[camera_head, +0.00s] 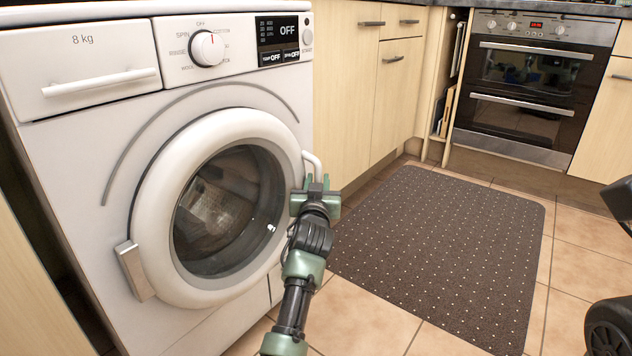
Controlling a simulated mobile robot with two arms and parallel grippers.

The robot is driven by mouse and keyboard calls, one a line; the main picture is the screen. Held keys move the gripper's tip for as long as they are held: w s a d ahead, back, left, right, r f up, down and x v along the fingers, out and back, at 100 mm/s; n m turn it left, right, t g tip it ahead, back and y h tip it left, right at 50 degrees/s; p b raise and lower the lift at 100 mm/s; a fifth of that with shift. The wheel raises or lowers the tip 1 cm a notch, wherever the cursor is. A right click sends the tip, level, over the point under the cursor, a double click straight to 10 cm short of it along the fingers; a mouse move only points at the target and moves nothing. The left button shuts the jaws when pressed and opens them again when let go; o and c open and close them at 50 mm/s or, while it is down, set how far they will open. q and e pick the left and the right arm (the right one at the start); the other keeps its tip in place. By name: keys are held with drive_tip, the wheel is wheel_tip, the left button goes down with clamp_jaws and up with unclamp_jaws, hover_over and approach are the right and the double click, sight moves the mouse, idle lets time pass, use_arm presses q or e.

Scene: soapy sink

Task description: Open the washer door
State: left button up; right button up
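The white washer (60,160) stands at the left. Its round door (150,215) has a thick white rim and dark glass, with a grey hinge (135,270) at the lower left. The door appears shut against the front panel. A white curved door handle (312,162) is on the right side of the rim. My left gripper (314,186) is at the lower end of this handle, with its green fingers close around or against it. The fingers overlap the handle, so whether they are clamped is unclear.
A dark dotted mat (440,250) lies on the tiled floor right of the washer. Wooden cabinets (345,90) and a black oven (530,85) stand behind. The washer's detergent drawer (90,65) is shut. The floor before the door is open.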

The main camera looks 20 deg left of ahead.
use_arm(q)
clamp_jaws()
idle(1.4)
